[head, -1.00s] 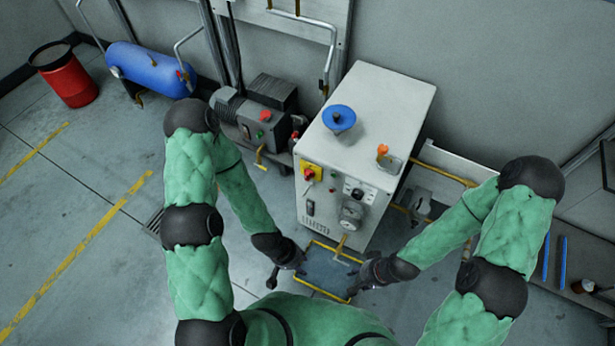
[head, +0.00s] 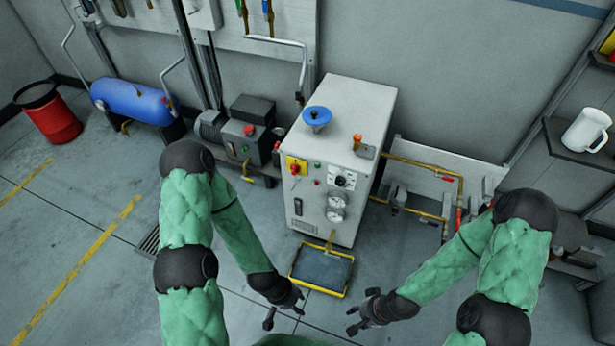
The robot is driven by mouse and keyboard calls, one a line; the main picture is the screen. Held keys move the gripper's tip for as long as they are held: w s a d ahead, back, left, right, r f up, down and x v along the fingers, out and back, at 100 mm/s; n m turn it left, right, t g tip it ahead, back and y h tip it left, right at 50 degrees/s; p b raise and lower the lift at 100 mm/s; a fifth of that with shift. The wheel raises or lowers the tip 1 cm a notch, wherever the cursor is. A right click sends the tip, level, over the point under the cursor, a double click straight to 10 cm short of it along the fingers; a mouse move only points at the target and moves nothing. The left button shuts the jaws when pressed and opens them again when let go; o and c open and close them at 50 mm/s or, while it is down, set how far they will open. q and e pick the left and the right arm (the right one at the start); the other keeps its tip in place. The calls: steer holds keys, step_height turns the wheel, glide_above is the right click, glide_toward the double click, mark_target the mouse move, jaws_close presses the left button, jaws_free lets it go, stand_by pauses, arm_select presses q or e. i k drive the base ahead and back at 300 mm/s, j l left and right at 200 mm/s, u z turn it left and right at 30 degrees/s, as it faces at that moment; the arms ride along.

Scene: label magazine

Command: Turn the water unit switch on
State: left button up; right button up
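The water unit looks to be the white cabinet (head: 345,112) in the middle of the head view. A red rotary switch on a yellow plate (head: 296,166) is at the upper left of its front face; its exact setting is too small to tell. Neither touches the cabinet.
A yellow-rimmed tray (head: 345,290) lies on the floor under the cabinet's spout. A dark pump unit (head: 250,130) stands left of the cabinet, with a blue tank (head: 133,102) and red bin (head: 52,117) beyond. Yellow pipes (head: 420,163) run at right. A white mug (head: 586,130) sits on a shelf.

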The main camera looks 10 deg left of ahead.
mark_target(295, 168)
steer(key=i+j+z, duration=0.1)
steer(key=j+z, duration=0.4)
steer(key=z, duration=0.2)
steer(key=i+j+z, duration=0.1)
steer(key=j+z, duration=0.2)
